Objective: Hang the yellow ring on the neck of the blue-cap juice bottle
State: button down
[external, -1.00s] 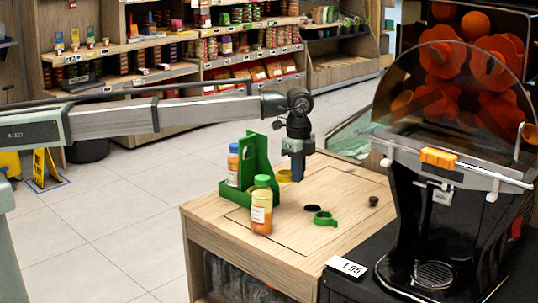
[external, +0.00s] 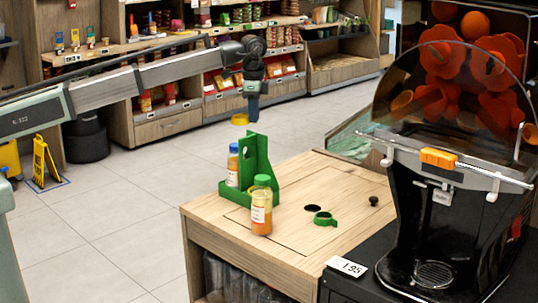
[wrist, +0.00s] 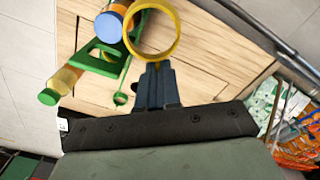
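My gripper (external: 252,112) is raised above the green bottle holder, shut on the yellow ring (external: 239,119). In the wrist view the fingertips (wrist: 152,72) pinch the edge of the yellow ring (wrist: 176,45), which extends away from them. The blue-cap bottle (external: 233,168) stands upright in the green holder (external: 257,157), behind and left of the green-cap bottle. The green-cap bottle (external: 262,210) stands upright at the holder's front.
A green ring (external: 325,219) lies on the wooden counter (external: 300,252) beside a dark hole (external: 312,208) and a small black knob (external: 374,201). The orange juicer (external: 440,200) stands at the right. The air around the raised gripper is clear.

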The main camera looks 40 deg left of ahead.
jog(key=n, duration=0.1)
jog(key=s+n, duration=0.1)
jog(key=a, duration=0.1)
jog(key=shift+s+r+n, duration=0.25)
jog(key=shift+s+n, duration=0.15)
jog(key=n, duration=0.5)
jog(key=s+n, duration=0.1)
jog(key=n, duration=0.4)
jog(key=s+a+n, duration=0.1)
jog(key=n, duration=0.3)
jog(key=shift+s+a+f+n, duration=0.1)
jog(key=shift+s+f+n, duration=0.1)
jog(key=shift+n, duration=0.2)
jog(key=shift+f, duration=0.1)
jog(key=shift+f, duration=2.1)
jog(key=shift+f, duration=1.1)
jog(key=c, duration=1.3)
grip_release()
